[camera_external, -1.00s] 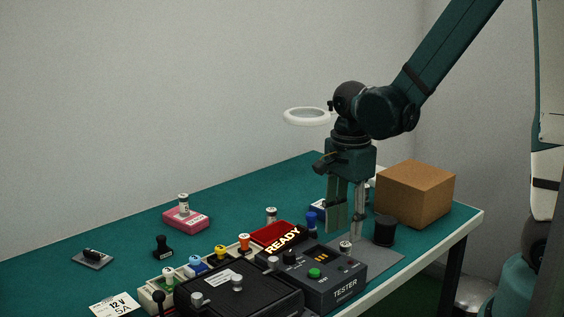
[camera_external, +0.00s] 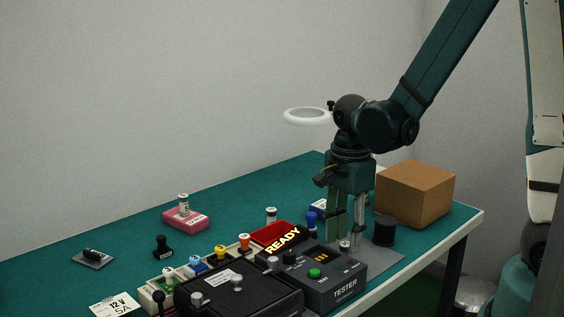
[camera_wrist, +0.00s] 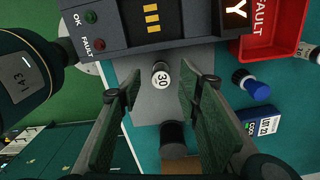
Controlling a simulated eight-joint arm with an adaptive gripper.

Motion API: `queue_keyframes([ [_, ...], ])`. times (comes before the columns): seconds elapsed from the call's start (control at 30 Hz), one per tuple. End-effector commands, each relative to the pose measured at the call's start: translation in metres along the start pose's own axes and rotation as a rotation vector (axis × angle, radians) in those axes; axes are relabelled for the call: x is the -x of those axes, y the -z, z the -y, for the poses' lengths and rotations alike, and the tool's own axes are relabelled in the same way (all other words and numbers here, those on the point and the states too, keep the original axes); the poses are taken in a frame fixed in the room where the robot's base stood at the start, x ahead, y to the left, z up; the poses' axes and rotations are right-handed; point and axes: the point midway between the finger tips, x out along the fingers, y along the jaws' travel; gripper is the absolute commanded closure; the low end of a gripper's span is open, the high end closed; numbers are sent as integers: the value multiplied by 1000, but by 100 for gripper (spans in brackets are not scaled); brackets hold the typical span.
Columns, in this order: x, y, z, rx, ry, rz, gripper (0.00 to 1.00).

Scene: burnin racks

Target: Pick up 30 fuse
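The 30 fuse (camera_wrist: 161,77) is a small cylinder with a white top marked 30 and a dark band. It stands on a grey mat (camera_wrist: 150,101) close to the tester (camera_wrist: 172,22). In the external view the fuse (camera_external: 345,245) shows just behind the tester. My gripper (camera_wrist: 158,88) is open, with green pads on either side of the fuse in the wrist view. The fuse lies between and slightly beyond the fingertips, and no contact is visible. In the external view my gripper (camera_external: 345,246) points down, its fingertips low near the fuse.
The red FAULT bin (camera_wrist: 268,30), a blue-capped fuse (camera_wrist: 256,89) and a blue LOT 23 box (camera_wrist: 259,126) are to the right. A cardboard box (camera_external: 415,194) stands behind right in the external view.

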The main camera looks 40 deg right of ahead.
Motion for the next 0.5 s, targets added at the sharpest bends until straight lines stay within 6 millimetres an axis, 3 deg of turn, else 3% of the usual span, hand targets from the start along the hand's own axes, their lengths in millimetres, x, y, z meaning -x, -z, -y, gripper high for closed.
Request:
queue_keyframes([
  [0.5,-40,2,2,0,0,0,65],
])
